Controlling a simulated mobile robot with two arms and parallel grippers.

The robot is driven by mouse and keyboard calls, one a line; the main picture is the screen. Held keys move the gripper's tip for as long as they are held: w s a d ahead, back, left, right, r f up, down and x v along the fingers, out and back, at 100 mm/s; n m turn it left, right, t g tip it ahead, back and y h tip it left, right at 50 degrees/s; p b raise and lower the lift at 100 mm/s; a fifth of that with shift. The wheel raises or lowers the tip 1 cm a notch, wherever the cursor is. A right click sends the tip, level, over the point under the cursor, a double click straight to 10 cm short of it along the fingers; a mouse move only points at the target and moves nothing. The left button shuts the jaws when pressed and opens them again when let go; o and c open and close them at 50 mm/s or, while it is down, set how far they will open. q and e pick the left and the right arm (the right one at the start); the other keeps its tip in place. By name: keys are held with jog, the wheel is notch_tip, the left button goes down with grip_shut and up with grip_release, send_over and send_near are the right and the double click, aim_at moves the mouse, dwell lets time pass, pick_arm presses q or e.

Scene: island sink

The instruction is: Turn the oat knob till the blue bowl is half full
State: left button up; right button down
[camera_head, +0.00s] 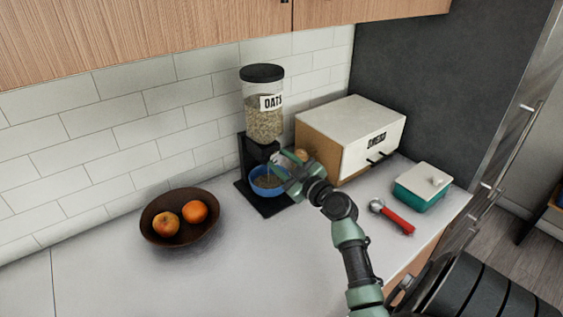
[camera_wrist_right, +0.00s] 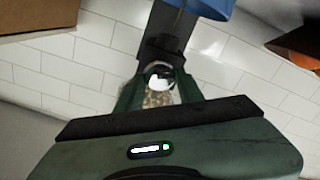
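The oat dispenser (camera_head: 264,115) stands against the tiled wall, with a clear jar of oats, a black lid and a black base. The blue bowl (camera_head: 256,188) stands upright on its base under the spout; its rim also shows at the top of the right wrist view (camera_wrist_right: 210,8). The bowl's inside looks greyish-brown, but its fill level is unclear. My right gripper (camera_head: 281,169) is at the dispenser's front, just above the bowl, and covers the knob area. In the right wrist view its fingers flank a round pale part (camera_wrist_right: 160,74); whether they grip it is unclear. My left gripper is out of view.
A brown bowl (camera_head: 161,235) with two orange-coloured fruits is at left. A bread box (camera_head: 352,130) stands close right of the dispenser. A red-handled scoop (camera_head: 397,221) and a teal container with a white lid (camera_head: 422,187) lie farther right. The front counter is clear.

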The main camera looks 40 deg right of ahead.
jog(key=shift+m, duration=0.4)
jog(key=shift+m+b, duration=0.55)
jog(key=shift+m, duration=0.35)
jog(key=m, duration=0.2)
jog(key=shift+m, duration=0.3)
jog(key=m, duration=0.2)
jog(key=shift+d+m, duration=0.1)
jog(key=shift+m, duration=2.2)
jog(key=c, duration=0.9)
grip_release()
